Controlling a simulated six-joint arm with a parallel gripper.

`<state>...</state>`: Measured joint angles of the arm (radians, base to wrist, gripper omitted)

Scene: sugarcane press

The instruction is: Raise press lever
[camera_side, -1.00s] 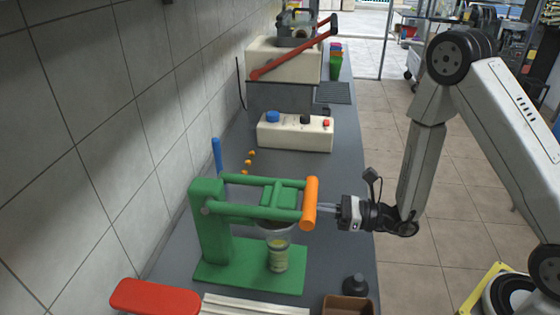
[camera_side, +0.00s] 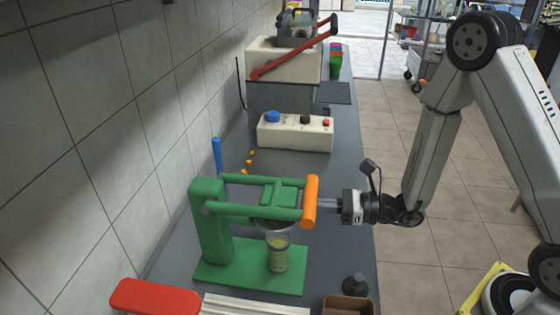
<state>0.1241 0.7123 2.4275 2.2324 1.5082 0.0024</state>
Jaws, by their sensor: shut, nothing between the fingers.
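The green press (camera_side: 211,235) stands on the grey counter. Its green lever frame (camera_side: 270,213) is about level and ends in an orange handle (camera_side: 311,202) on the right. A clear cup (camera_side: 277,252) with pale green contents stands on the press base under the frame. My gripper (camera_side: 322,206) is shut and points left at the handle from the right side. Its fingertips are at or just behind the handle's right edge; I cannot tell whether they touch it.
A red block (camera_side: 155,298) and pale strips (camera_side: 255,305) lie at the front. A brown box (camera_side: 348,306) and a dark knobbed object (camera_side: 355,285) are at the front right. A cream box with buttons (camera_side: 295,133) and a machine with a red lever (camera_side: 290,62) stand behind.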

